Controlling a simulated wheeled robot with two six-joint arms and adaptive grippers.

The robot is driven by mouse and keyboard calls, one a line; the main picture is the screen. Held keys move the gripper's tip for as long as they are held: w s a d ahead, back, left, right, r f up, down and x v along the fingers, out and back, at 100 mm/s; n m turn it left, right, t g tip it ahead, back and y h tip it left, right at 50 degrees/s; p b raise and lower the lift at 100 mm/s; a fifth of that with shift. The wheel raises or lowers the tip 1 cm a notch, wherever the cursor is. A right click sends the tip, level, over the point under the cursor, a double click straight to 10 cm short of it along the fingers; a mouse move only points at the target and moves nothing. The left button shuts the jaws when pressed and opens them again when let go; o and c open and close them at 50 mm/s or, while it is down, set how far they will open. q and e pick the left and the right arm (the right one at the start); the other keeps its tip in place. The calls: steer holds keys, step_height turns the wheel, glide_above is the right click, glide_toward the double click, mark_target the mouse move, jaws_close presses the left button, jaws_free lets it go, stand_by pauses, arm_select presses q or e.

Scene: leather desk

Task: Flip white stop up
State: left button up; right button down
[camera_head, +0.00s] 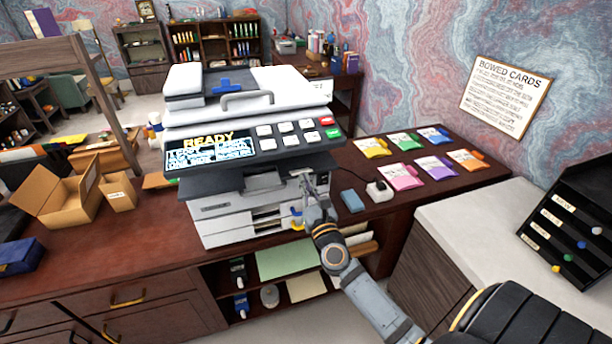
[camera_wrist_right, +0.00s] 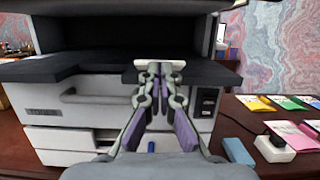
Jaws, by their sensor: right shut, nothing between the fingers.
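A white printer (camera_head: 212,222) with a dark output tray (camera_head: 222,183) stands on the desk, its panel reading READY. A small white piece, which looks like the white stop (camera_head: 301,171), is at the right part of the tray's front edge. In the right wrist view the white stop (camera_wrist_right: 173,63) lies flat across the edge, just beyond my fingertips. My right gripper (camera_head: 312,184) is at the tray front, shut and empty; in the wrist view its fingertips (camera_wrist_right: 160,72) are close together and overlap the stop. I cannot tell whether they touch it. My left gripper is not in view.
A blue block (camera_head: 352,201) and a white plug-like box (camera_head: 379,191) lie right of the printer. Several coloured card packs (camera_head: 402,177) lie farther right. An open cardboard box (camera_head: 62,200) stands at left. A "Bowed Cards" sign (camera_head: 505,95) hangs on the wall.

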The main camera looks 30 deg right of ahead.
steer(key=shift+w+d+r+p, duration=0.1)
steer(key=shift+w+r+p, duration=0.3)
steer(key=shift+r, duration=0.2)
steer(key=shift+w+d+r+p, duration=0.1)
steer(key=shift+w+r+p, duration=0.25)
steer(key=shift+r+p, duration=0.25)
steer(key=shift+w+d+r+p, duration=0.1)
steer(key=shift+w+r+p, duration=0.3)
steer(key=shift+r, duration=0.2)
stand_by(0.8)
